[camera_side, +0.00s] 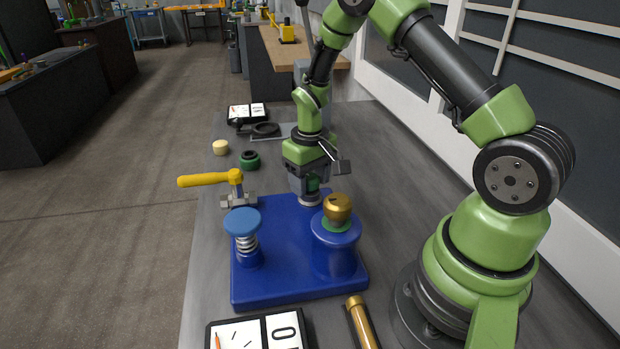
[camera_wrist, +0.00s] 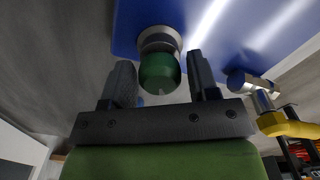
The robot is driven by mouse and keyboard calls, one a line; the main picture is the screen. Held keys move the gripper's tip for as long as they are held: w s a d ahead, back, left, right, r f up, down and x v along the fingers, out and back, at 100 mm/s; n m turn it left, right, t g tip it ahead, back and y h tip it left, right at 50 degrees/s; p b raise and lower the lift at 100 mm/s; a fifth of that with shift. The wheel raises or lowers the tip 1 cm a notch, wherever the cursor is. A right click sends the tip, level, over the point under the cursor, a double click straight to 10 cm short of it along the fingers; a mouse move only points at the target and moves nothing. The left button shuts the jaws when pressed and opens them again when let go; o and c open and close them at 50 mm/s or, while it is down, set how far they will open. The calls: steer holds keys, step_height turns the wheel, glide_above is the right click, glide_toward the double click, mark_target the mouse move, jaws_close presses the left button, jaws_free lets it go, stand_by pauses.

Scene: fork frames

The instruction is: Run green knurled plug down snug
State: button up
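The green plug (camera_wrist: 159,73) stands in a silver collar (camera_wrist: 159,40) on the blue base plate. It shows with a rounded near end in the wrist view. My gripper (camera_wrist: 162,75) has one finger on each side of the plug, with a narrow gap visible at the right finger; the left gap is very slim. The fingers look open, not clamped on it. The knurling cannot be made out.
A brass ball knob (camera_side: 338,207) on a blue post stands just in front of my gripper. A blue spring-loaded button (camera_side: 242,222) and a yellow-handled valve (camera_side: 210,179) are to the left. A dark green ring (camera_side: 250,160) and a cream disc (camera_side: 220,147) lie on the bench behind.

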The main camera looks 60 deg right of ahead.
steer(key=shift+n, duration=0.9)
steer(key=shift+n, duration=0.8)
steer(key=shift+n, duration=0.9)
steer(key=shift+n, duration=0.8)
